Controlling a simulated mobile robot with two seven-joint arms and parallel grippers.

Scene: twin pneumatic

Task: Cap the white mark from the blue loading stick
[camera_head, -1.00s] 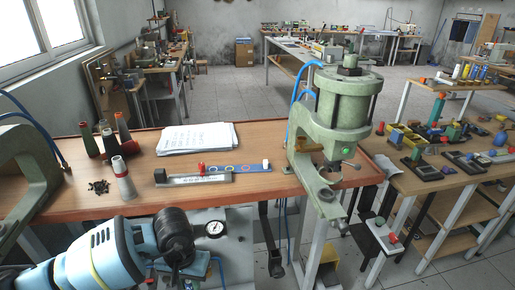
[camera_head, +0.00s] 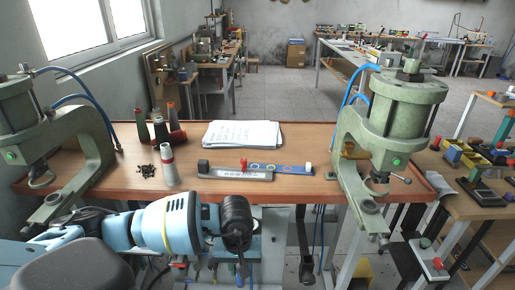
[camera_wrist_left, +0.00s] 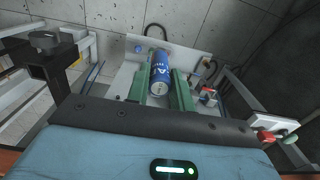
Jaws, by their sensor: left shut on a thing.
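The blue loading stick (camera_head: 285,168) lies on the wooden bench, with coloured rings along its face. A small white piece (camera_head: 308,167) stands at its right end and a red piece (camera_head: 244,164) near its left. A grey lettered bar (camera_head: 236,174) lies along its left front. My left gripper (camera_wrist_left: 160,80) has green fingers shut on a blue printed can (camera_wrist_left: 160,66) in the left wrist view. In the head view my left arm reaches in front of the bench, below its front edge; the fingertips are hard to make out there. My right gripper is not in view.
Green presses stand at the left (camera_head: 85,150) and right (camera_head: 395,130) of the bench (camera_head: 320,140). Paper (camera_head: 242,134) lies behind the stick. Several cones (camera_head: 160,128), a grey-and-red cone (camera_head: 168,165) and dark bits (camera_head: 148,172) lie left of it.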

